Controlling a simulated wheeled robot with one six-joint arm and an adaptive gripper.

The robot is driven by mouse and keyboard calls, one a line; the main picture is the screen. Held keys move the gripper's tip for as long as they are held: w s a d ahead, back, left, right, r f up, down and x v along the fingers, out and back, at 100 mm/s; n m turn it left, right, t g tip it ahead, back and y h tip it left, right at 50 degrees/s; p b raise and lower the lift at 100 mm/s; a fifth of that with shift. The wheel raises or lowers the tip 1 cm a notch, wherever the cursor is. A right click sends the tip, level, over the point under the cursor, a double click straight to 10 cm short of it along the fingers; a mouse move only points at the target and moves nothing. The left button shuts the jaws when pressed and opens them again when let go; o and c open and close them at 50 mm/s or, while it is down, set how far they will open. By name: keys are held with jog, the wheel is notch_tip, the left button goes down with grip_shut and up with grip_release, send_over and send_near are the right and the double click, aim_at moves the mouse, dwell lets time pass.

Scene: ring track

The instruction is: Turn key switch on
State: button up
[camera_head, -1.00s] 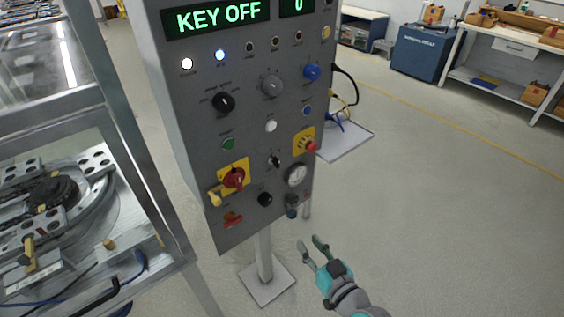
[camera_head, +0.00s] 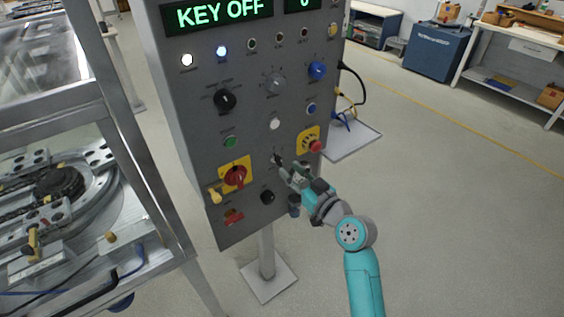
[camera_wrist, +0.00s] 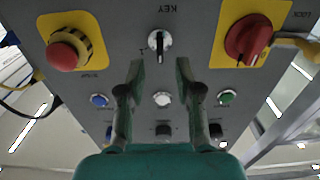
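The key switch (camera_head: 277,159) is a small dark key in a round silver collar, low in the middle of the grey control panel (camera_head: 190,130). The wrist view shows it as the key switch (camera_wrist: 159,41) under the label KEY. The panel's display (camera_head: 222,11) reads KEY OFF. My gripper (camera_head: 283,168) is in front of the panel, close to the key. In the wrist view my gripper (camera_wrist: 160,72) has its two fingers apart with nothing between them, and the key shows just beyond the tips, roughly centred. Whether a fingertip touches the panel cannot be told.
A red emergency button (camera_head: 315,146) on a yellow plate is right of the key. A red rotary switch (camera_head: 235,176) on yellow is at its left. A black knob (camera_head: 267,197) sits below. A metal-framed machine (camera_head: 110,120) stands left; floor at the right is open.

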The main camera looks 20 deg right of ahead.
aim_at(281, 162)
jog(key=shift+x, duration=2.65)
grip_shut()
